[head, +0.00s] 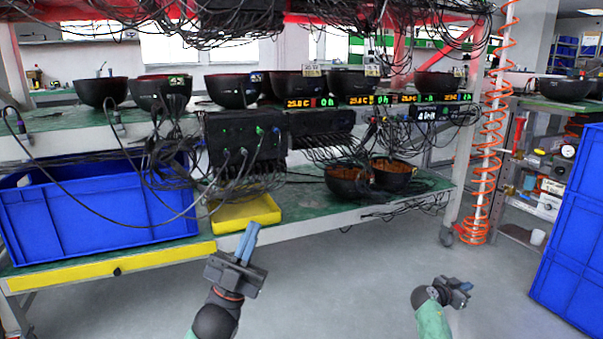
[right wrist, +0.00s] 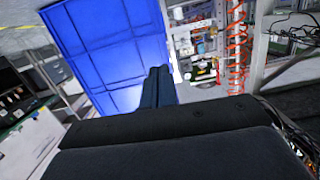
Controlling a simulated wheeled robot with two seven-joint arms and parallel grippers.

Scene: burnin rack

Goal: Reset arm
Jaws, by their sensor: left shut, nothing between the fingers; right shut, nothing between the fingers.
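My left gripper (head: 247,243) is in the lower middle of the head view, its blue fingers together and empty, pointing up in front of the rack's yellow-edged lower shelf. My right gripper (head: 462,289) is at the lower right of the head view, over the grey floor and apart from the rack. In the right wrist view its two fingers (right wrist: 158,86) lie side by side, shut with nothing between them. They point toward a blue crate stack (right wrist: 110,50).
The rack holds black bowls (head: 238,90), cables and digital displays. A blue bin (head: 100,215) and a yellow tray (head: 245,214) sit on its lower shelf. An orange coiled hose (head: 487,150) hangs at its right. Blue crates (head: 575,240) stand at far right. The floor between is clear.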

